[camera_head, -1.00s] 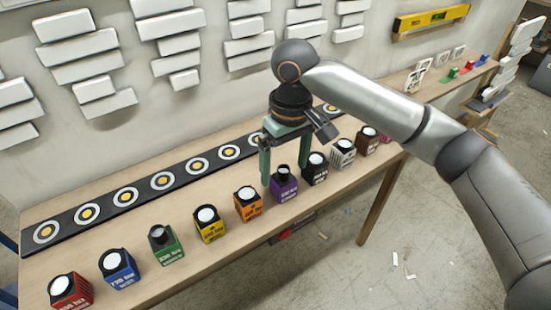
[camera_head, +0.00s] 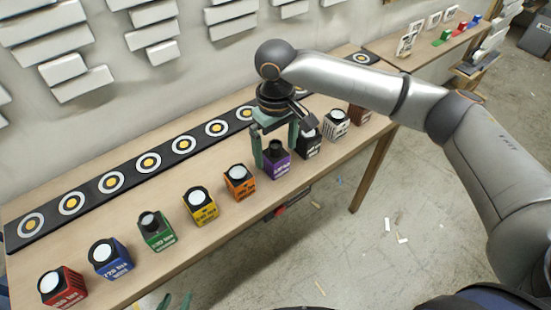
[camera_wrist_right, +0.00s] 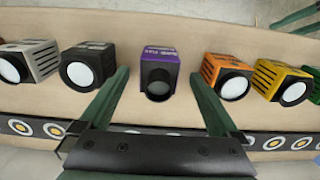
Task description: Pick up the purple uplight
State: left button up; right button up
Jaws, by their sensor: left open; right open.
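The purple uplight (camera_head: 279,167) stands upright on the wooden bench, between the orange and black uplights. It has a dark round top. My right gripper (camera_head: 275,154) is open above it, fingers pointing down, with one finger on each side. In the right wrist view the purple uplight (camera_wrist_right: 160,58) sits between the two spread fingertips of my right gripper (camera_wrist_right: 158,78), with a gap on both sides. Only the green fingertips of my left gripper (camera_head: 174,301) show at the bottom edge; they are apart and away from the uplights.
The orange uplight (camera_head: 240,184) and black uplight (camera_head: 309,147) flank the purple one closely. Several more uplights line the bench (camera_head: 110,205). A dark strip with ringed discs (camera_head: 127,170) runs along the wall behind. White wall blocks hang above.

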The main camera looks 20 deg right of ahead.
aim_at(276, 156)
notch_tip(276, 156, down, 3)
jog(key=shift+w+f, duration=0.1)
jog(key=shift+f, duration=0.05)
jog(key=shift+c, duration=0.2)
grip_shut()
dwell(0.6)
